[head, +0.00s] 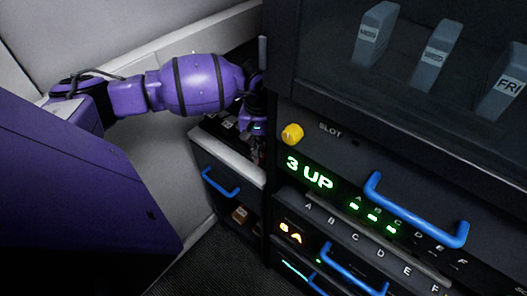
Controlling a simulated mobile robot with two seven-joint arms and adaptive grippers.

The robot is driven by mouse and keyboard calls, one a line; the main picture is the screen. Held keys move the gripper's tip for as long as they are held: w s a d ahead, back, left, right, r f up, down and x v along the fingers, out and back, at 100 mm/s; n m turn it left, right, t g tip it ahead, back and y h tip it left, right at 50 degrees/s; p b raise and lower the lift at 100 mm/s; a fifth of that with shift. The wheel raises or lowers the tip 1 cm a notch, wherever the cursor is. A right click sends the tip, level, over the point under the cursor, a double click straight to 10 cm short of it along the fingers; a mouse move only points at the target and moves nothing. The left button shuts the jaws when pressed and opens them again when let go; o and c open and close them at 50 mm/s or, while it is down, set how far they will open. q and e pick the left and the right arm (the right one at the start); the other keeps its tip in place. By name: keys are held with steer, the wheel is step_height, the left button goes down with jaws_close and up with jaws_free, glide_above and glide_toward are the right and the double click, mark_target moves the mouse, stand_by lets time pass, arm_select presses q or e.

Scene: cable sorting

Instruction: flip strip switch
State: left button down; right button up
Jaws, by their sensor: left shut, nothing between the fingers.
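My left arm reaches in from the left over a low cabinet beside the tall dark rack. My left gripper (260,145) points down at the cabinet's top, close against the rack's side. It is shut and empty. The rack's front edge and the shadow partly cover it. Small dark items (228,123) lie on the cabinet's top beside the gripper. I cannot make out which of them is the strip or its switch, nor whether the gripper touches it. My right gripper is out of view.
The rack (345,140) fills the right side, with blue handles (415,212), a yellow knob (292,134) and a green "3 UP" display (310,173). Grey day-labelled blocks (375,36) stand behind its upper front. The low cabinet (222,152) has a blue handle (220,183). Dark floor lies below.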

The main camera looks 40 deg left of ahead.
arm_select(q)
steer(key=shift+w+r+p, duration=0.1)
steer(key=shift+r+p, duration=0.2)
steer(key=shift+r, duration=0.55)
steer(key=shift+r+p, duration=0.7)
steer(key=shift+r, duration=1.85)
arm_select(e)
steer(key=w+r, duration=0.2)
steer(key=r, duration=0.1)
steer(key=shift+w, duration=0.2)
